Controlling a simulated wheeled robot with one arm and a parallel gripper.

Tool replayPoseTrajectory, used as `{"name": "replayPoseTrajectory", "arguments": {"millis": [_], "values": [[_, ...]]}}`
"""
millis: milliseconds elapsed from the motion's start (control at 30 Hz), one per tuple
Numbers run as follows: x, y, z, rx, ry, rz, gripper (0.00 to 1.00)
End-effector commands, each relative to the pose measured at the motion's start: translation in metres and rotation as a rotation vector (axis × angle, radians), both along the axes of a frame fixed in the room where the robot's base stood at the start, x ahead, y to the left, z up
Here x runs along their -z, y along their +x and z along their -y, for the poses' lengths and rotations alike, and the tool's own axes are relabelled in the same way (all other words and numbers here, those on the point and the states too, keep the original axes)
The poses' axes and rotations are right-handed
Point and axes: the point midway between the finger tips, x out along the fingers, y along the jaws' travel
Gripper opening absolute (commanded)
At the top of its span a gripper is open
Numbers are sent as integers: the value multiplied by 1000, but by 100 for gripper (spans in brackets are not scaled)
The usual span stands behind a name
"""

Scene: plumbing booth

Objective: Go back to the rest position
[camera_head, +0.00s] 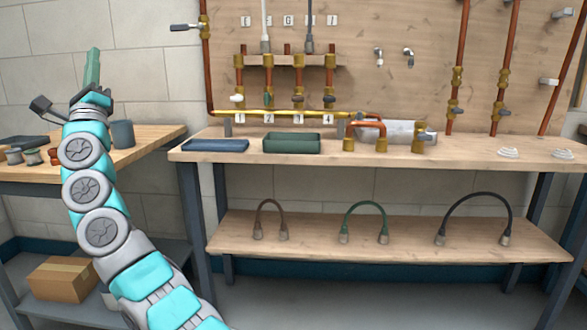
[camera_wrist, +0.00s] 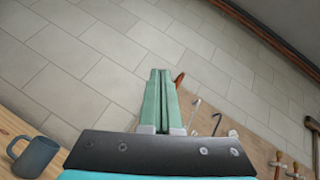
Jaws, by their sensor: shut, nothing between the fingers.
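My gripper (camera_head: 93,68) is at the upper left in the head view, raised on my arm and pointing up. Its green fingers lie together, shut, with nothing between them. The shut fingers (camera_wrist: 158,98) also show in the middle of the wrist view, against a pale block wall. My gripper is above the left table and touches nothing that I can see.
A left table (camera_head: 160,134) bears a dark mug (camera_head: 122,134) close beside my arm; the mug (camera_wrist: 35,156) shows in the wrist view. A workbench (camera_head: 470,150) stands right with trays, copper pipes and valves. Three hoses stand on its lower shelf (camera_head: 310,236).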

Motion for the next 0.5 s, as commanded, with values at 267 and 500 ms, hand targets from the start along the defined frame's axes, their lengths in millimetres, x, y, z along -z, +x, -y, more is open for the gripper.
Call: {"name": "replayPoseTrajectory", "arguments": {"millis": [267, 500], "values": [[-24, 20, -29, 159, -407, 120, 0], [-6, 62, -25, 303, -823, 162, 0]]}}
